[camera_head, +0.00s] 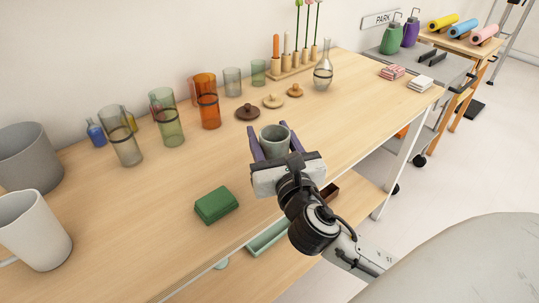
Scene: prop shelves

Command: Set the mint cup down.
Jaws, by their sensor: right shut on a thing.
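The mint cup (274,137) is a small grey-green cup, upright, over the middle of the wooden table. My right gripper (275,144) is shut on it, with one purple finger on each side. The gripper body hides the cup's lower near side. I cannot tell whether the cup's base touches the tabletop. My left gripper is not in view.
A green box (216,205) lies left of my right gripper. Brown lids (247,113) lie behind the cup. Tall glasses (167,118) and a glass flask (323,68) stand farther back. A white mug (36,228) stands at the left. Bare tabletop (352,105) lies right of the cup.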

